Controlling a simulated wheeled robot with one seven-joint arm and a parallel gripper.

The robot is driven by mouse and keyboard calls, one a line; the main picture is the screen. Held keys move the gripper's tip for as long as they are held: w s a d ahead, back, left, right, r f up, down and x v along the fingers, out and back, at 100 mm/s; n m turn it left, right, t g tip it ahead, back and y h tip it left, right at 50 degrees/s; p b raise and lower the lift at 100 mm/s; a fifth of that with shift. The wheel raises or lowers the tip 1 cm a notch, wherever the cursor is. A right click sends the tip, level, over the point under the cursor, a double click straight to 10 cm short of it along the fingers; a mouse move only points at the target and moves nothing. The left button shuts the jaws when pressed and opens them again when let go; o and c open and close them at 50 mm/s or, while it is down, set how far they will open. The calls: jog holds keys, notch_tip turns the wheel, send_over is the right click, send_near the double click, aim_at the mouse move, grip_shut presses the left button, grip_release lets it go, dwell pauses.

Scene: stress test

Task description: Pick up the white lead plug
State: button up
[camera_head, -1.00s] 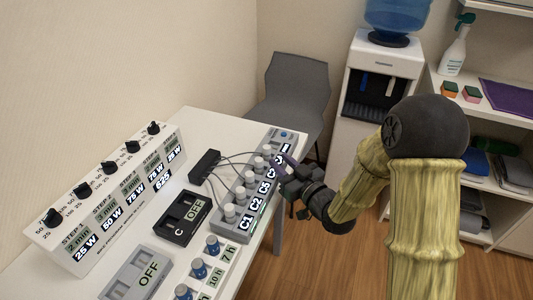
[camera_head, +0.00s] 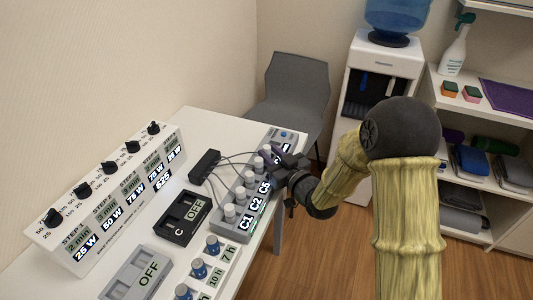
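My gripper (camera_head: 276,158) is at the far part of the grey connector strip (camera_head: 236,227), over its right edge near the label C3. Its fingers are dark and small here, and I cannot tell if they are open or shut. The strip carries a row of white plugs, one of them a near white plug (camera_head: 229,213). Thin leads run from a black box (camera_head: 204,166) to the far part of the strip. I cannot tell which plug is the white lead plug; my gripper partly covers the far end of the row.
A white panel with black knobs (camera_head: 108,200) stands along the left of the white table (camera_head: 226,125). A grey chair (camera_head: 290,95) and a water dispenser (camera_head: 381,85) stand behind.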

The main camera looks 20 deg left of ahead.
grip_shut()
notch_tip(320, 180, up, 10)
jog(key=p, duration=0.1)
jog(key=shift+p, duration=0.3)
dwell(0.7)
